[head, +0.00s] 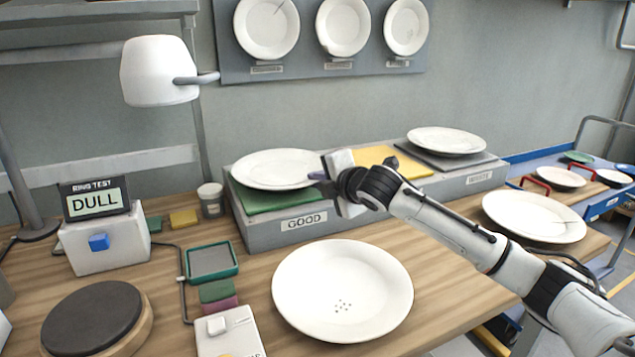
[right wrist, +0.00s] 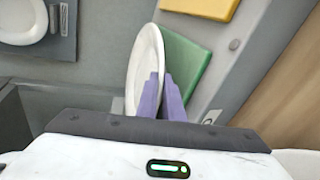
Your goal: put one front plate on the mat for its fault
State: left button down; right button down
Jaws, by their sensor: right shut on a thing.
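My right gripper (head: 322,178) is shut on the rim of a white plate (head: 272,168). The plate is over the green mat (head: 262,197) behind the GOOD label; I cannot tell whether it touches the mat. In the right wrist view the purple fingers (right wrist: 163,98) are at the rim of that plate (right wrist: 146,58), with the green mat (right wrist: 188,65) beside it. A white plate with dark specks (head: 345,280) lies on the table in front. Another, with a crack-like line (head: 530,212), lies at the right. The yellow mat (head: 375,158) shows no plate. My left gripper is out of view.
A white plate (head: 447,138) rests on the dark mat (head: 455,163) at the stand's right. The ring test display (head: 95,200) reads DULL. A dark round pad (head: 92,315), a green tray (head: 211,262) and a white device (head: 230,333) occupy the left front.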

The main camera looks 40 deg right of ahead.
jog(key=shift+r, duration=0.15)
jog(key=c, duration=2.2)
grip_release()
jog(key=shift+f, duration=0.2)
jog(key=shift+r, duration=0.15)
jog(key=shift+b+v, duration=0.7)
jog(key=shift+v, duration=5.3)
